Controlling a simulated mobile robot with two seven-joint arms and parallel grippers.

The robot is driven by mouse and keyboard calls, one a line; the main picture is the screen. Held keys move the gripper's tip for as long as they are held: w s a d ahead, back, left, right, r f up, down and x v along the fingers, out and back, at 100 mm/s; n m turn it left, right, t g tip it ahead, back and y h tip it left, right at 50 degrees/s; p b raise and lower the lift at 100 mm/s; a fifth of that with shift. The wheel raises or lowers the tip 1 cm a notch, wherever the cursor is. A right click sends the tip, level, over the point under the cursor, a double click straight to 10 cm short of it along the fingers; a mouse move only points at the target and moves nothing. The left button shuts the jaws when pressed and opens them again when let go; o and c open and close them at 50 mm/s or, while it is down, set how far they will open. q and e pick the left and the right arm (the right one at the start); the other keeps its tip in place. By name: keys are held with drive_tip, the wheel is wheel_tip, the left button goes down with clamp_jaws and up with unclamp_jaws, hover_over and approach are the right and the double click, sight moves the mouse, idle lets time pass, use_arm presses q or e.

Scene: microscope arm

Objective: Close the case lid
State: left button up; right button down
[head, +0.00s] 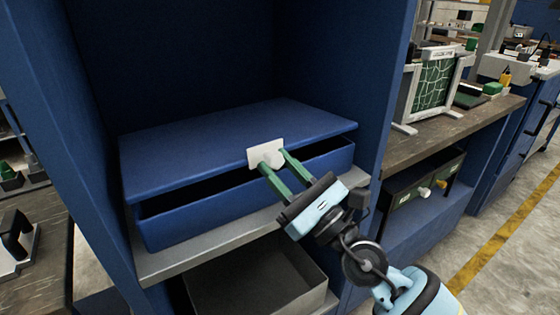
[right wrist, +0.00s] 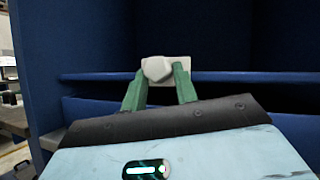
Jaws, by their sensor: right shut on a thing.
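The blue case sits on a shelf inside a blue cabinet. Its lid (head: 225,140) is nearly down, with a dark gap between it and the case body (head: 200,215) along the front. A white plate with a knob (head: 265,154) is fixed at the lid's front edge, and it also shows in the right wrist view (right wrist: 165,69). My right gripper (head: 277,165) has its green fingers shut on the knob, one on each side; they also show in the right wrist view (right wrist: 160,82). My left gripper is not in view.
The grey shelf edge (head: 215,245) runs below the case, with an open grey bin (head: 255,285) under it. Blue cabinet walls stand close on both sides. A workbench (head: 450,120) with a green-panelled frame (head: 432,84) is at the right.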

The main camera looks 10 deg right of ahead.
sight(280, 154)
drive_tip(key=shift+f, duration=0.25)
drive_tip(key=c, duration=1.1)
unclamp_jaws()
drive_tip(key=shift+w+a, duration=0.1)
drive_tip(key=shift+w, duration=0.05)
drive_tip(key=shift+c, duration=0.2)
drive_tip(key=shift+r, duration=0.1)
drive_tip(key=shift+r+p, duration=0.45)
drive_tip(key=shift+r, duration=0.15)
wheel_tip(280, 154, up, 3)
drive_tip(key=p, duration=0.3)
drive_tip(key=shift+r, duration=0.15)
drive_tip(key=s+a+p, duration=0.2)
drive_tip(key=s+p, duration=0.3)
drive_tip(key=s, duration=1.1)
drive_tip(key=shift+r, duration=0.25)
